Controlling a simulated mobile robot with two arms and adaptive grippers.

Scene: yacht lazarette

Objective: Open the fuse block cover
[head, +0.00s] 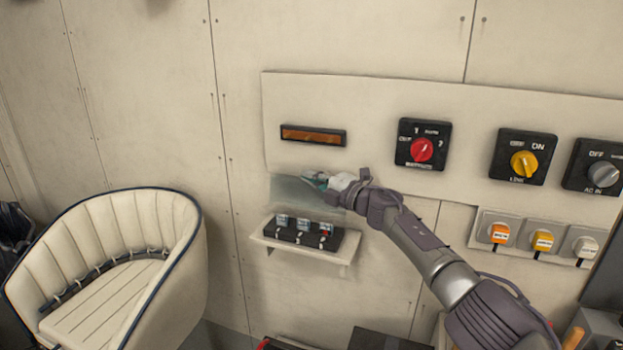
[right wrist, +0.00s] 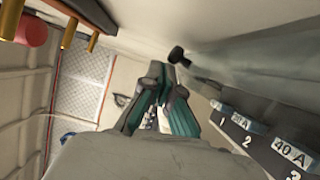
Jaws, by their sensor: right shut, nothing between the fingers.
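The fuse block (head: 298,232) is black and sits on a small cream shelf on the wall. Its row of labelled fuses shows at the right of the right wrist view (right wrist: 258,138). The clear cover (head: 292,190) stands raised above the block, leaving the fuses uncovered in the head view. In the right wrist view the cover (right wrist: 265,62) is a see-through sheet, with a small dark knob (right wrist: 177,55) near its left end. My right gripper (head: 318,181) is shut and empty, in front of the raised cover; its fingertips (right wrist: 167,78) are close to the knob. Contact is unclear. My left gripper is out of view.
An amber strip (head: 313,134) is above the cover. Red (head: 422,150), yellow (head: 524,164) and grey (head: 603,174) rotary switches are to the right, above several labelled plugs (head: 543,240). A cream seat (head: 120,265) stands at the left.

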